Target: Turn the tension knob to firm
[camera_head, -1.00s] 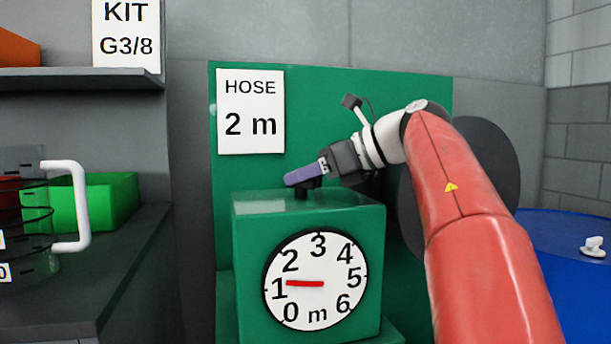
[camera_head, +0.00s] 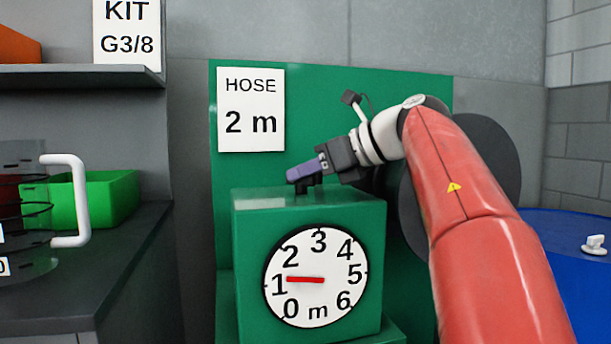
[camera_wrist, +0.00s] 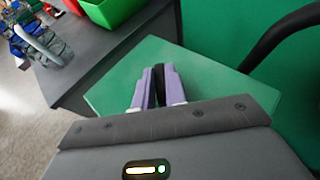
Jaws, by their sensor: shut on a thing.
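My gripper (camera_head: 300,174) has purple fingers and reaches in from the right over the top of the green box (camera_head: 250,208). It is shut on a small black part (camera_head: 303,189) that stands up from the box top. In the wrist view a black bar (camera_wrist: 160,88) shows between the two purple fingers (camera_wrist: 153,90). I see no firm or loose marking, so I cannot tell the knob's setting. The box front carries a white dial (camera_head: 317,310) numbered 0 to 6 m. Its red needle (camera_head: 305,280) points near 1.
A sign (camera_head: 251,110) reading "HOSE 2 m" hangs on the green panel behind the box. A dark counter with a green bin (camera_head: 108,199) and a white handle (camera_head: 78,200) is on the left. A blue surface (camera_head: 570,255) is on the right.

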